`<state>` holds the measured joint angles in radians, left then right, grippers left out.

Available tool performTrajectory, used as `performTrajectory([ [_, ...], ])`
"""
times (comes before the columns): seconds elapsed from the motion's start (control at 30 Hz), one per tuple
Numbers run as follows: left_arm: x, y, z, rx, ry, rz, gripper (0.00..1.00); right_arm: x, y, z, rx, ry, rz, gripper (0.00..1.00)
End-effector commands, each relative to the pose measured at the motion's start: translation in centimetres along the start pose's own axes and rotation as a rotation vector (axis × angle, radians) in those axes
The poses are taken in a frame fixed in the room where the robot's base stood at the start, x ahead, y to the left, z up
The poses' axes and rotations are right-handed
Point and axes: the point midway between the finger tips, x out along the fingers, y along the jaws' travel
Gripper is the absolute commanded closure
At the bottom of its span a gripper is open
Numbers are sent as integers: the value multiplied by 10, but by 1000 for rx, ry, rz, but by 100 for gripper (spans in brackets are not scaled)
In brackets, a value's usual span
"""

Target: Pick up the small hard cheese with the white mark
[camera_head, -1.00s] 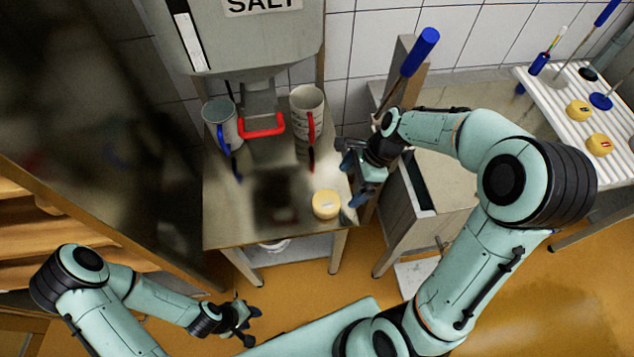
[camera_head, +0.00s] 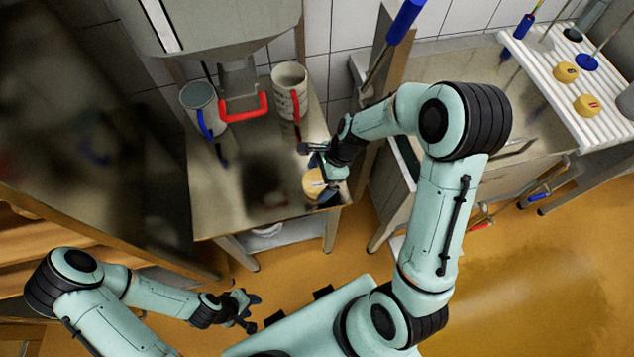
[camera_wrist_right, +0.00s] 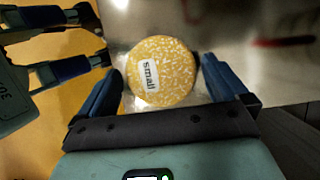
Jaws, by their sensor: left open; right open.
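The small cheese (camera_head: 313,183) is a pale yellow round on the metal table, near its front right corner. In the right wrist view, the cheese (camera_wrist_right: 175,78) shows white speckles and a white label reading "small". My right gripper (camera_head: 322,176) is open over the cheese, partly hiding it in the head view. In the wrist view, its blue fingers (camera_wrist_right: 163,75) are on either side of the cheese, with a gap visible at each side; their height above the table is unclear. My left gripper (camera_head: 243,308) is open and empty, low over the floor, away from the table.
Two mugs, one blue-handled (camera_head: 201,108) and one red-handled (camera_head: 289,90), stand behind. A red-handled dispenser (camera_head: 240,103) is between them. A wooden post and cabinet stand right of the table. Two yellow cheeses (camera_head: 565,72) (camera_head: 587,105) lie on a white ribbed rack (camera_head: 555,95).

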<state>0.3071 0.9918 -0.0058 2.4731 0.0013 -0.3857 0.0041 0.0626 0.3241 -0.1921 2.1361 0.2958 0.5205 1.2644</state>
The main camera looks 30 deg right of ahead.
Motion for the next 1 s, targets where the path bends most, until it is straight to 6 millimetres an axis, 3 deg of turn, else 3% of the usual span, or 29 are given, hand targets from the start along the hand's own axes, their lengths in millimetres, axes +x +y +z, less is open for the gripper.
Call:
performTrajectory([
  [0.13,5,-3,3,-1,-4,-1,57,18,0,-1,0,1,2,0],
  [0.4,4,-2,2,-1,-3,-1,57,19,0,0,-1,0,-1,0],
  [0.53,4,-2,2,-1,-3,-1,57,19,0,0,-1,1,-1,42],
  [1.0,-5,3,-3,1,5,2,57,9,-5,2,-2,0,-2,42],
])
